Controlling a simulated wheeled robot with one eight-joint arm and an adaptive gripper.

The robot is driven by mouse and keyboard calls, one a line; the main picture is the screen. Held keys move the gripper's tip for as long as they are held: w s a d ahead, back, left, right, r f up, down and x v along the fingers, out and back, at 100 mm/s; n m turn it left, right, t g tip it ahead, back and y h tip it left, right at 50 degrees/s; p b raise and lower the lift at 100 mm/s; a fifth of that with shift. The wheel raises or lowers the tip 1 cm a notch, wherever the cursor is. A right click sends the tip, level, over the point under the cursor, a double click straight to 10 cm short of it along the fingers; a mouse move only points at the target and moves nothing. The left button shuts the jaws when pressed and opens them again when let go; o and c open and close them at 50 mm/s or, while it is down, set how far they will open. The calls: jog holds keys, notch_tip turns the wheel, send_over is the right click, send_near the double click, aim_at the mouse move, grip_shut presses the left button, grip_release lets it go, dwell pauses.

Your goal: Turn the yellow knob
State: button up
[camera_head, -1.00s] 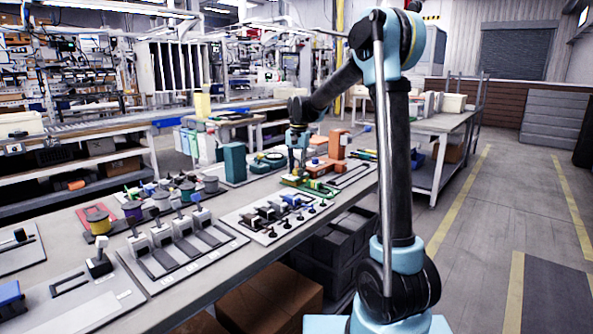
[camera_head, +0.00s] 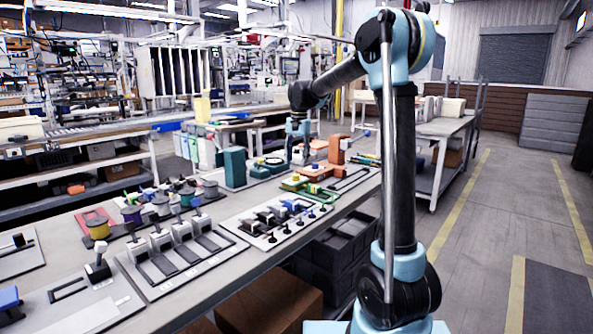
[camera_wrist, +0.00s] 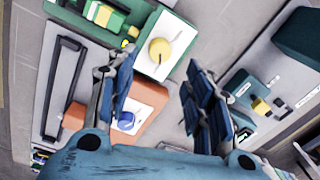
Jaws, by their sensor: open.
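The yellow knob (camera_wrist: 160,50) is a round disc with a raised bar on a white plate, set in a green box (camera_wrist: 140,22). In the wrist view it is at the upper middle, beyond my fingertips and roughly in line with the gap between them. My gripper (camera_wrist: 157,66) is open, with its two blue padded fingers apart and nothing between them. The fingers appear apart from the knob. In the head view my gripper (camera_head: 297,150) hangs above the far part of the table, too small to show its fingers clearly.
An orange box (camera_wrist: 145,108) with a blue knob (camera_wrist: 126,119) lies beside my left finger. A slotted panel (camera_wrist: 65,90) is at the left. A teal box (camera_head: 234,167) and a row of levers (camera_head: 275,218) stand on the crowded table (camera_head: 190,285).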

jog(key=shift+d+r, duration=0.1)
jog(key=shift+r, duration=2.45)
